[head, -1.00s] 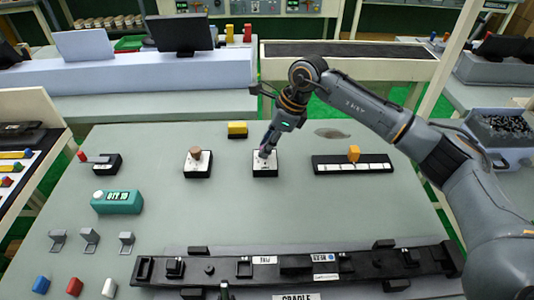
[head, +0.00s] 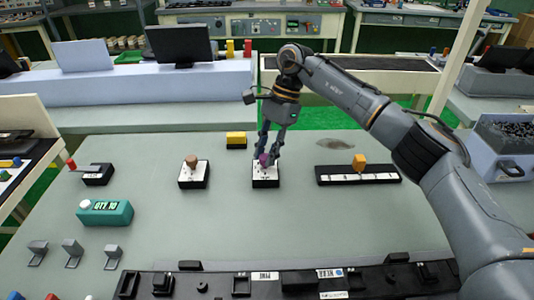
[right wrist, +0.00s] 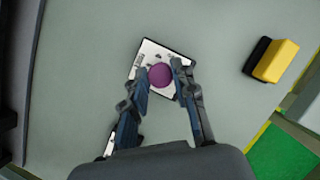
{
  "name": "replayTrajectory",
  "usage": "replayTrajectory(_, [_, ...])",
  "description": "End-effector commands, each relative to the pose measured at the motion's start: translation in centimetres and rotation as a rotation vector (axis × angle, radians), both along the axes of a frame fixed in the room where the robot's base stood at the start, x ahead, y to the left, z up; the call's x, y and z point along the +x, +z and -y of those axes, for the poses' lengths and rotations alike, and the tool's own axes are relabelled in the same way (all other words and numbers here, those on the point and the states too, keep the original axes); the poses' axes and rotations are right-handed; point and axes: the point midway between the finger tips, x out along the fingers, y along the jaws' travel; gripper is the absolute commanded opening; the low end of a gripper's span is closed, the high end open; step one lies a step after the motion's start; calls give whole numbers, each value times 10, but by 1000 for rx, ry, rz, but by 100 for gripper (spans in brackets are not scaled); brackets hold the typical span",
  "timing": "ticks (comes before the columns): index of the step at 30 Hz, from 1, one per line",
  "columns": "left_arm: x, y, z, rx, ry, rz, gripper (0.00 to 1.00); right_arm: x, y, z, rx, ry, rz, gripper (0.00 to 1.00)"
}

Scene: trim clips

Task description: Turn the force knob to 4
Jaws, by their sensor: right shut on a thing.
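A purple knob (right wrist: 161,75) sits on a white dial plate with a black base (head: 266,182) in the middle of the grey bench. My right gripper (head: 267,158) comes down on it from above and is shut on the purple knob, one finger on each side, as the right wrist view (right wrist: 160,80) shows. A second dial with a brown knob (head: 191,160) stands to its left. The markings on both dials are too small to read, so I cannot tell the setting or which is the force knob. My left gripper is not in view.
A slider with an orange handle (head: 360,162) lies to the right. A yellow block on a black base (head: 236,139) stands behind the dials. A teal counter box (head: 104,213) and a red-tipped lever (head: 90,174) are at left. A black rail (head: 330,281) runs along the front.

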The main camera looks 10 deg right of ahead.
Motion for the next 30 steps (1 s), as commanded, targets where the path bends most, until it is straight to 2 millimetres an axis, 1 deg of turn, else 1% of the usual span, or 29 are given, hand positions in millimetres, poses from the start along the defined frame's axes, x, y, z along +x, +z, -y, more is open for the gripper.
replayTrajectory(9, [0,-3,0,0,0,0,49,1,1,0,0,69,3,0])
replayTrajectory(21, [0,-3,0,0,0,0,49,1,1,0,-1,73,4,0])
replayTrajectory(22, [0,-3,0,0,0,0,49,1,1,0,-1,73,4,31])
replayTrajectory(23, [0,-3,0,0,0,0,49,1,1,0,-1,73,4,37])
replayTrajectory(24, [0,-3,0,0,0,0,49,1,1,0,-1,73,4,46])
replayTrajectory(25, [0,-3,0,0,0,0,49,1,1,0,-1,74,4,50])
replayTrajectory(30, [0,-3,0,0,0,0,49,1,0,0,-1,74,2,50])
